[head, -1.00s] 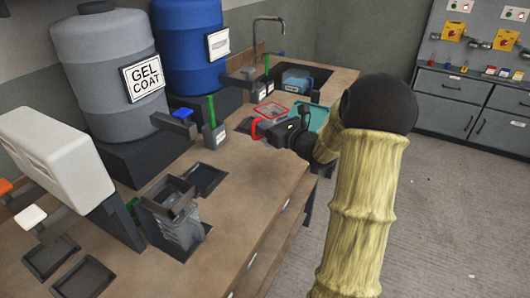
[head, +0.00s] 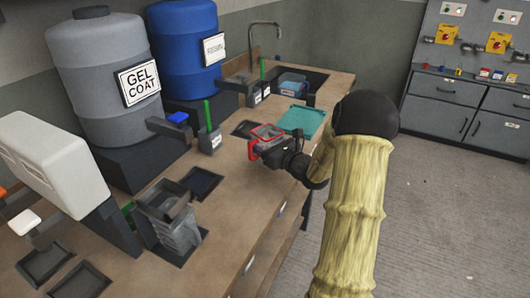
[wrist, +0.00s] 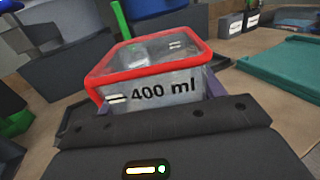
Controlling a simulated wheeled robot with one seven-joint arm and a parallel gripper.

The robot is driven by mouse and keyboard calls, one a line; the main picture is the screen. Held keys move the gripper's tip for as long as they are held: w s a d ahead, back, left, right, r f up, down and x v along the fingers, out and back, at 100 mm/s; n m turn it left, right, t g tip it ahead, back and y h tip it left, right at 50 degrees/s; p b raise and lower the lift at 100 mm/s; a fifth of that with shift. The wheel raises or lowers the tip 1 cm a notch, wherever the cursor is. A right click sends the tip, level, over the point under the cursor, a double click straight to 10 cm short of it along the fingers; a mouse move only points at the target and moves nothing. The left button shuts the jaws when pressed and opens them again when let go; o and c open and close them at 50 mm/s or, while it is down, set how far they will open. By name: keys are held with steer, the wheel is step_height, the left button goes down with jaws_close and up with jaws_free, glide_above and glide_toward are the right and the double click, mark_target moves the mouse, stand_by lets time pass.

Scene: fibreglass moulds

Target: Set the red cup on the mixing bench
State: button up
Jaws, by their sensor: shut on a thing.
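The red cup (head: 266,134) is a clear square cup with a red rim and the marking "400 ml", seen up close in the wrist view (wrist: 150,95). My gripper (head: 283,152) is shut on the cup from its near side. The cup is upright above the mixing bench (head: 247,190), near its front edge. I cannot tell whether its base touches the bench top. My gripper's black body (wrist: 160,140) hides the lower part of the cup in the wrist view.
A grey gel coat drum (head: 105,80) and a blue drum (head: 186,50) stand at the back. A stack of grey cups (head: 172,220) stands at the front left. A teal mat (head: 302,120) lies beyond the cup. Dark trays (head: 201,182) lie on the bench.

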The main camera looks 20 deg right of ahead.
steer(key=shift+f, duration=1.85)
steer(key=shift+f, duration=0.15)
steer(key=o, duration=1.2)
steer(key=shift+s, duration=0.15)
steer(key=b+v, duration=0.1)
steer(key=v, duration=1)
steer(key=shift+s, duration=0.3)
steer(key=shift+d, duration=0.15)
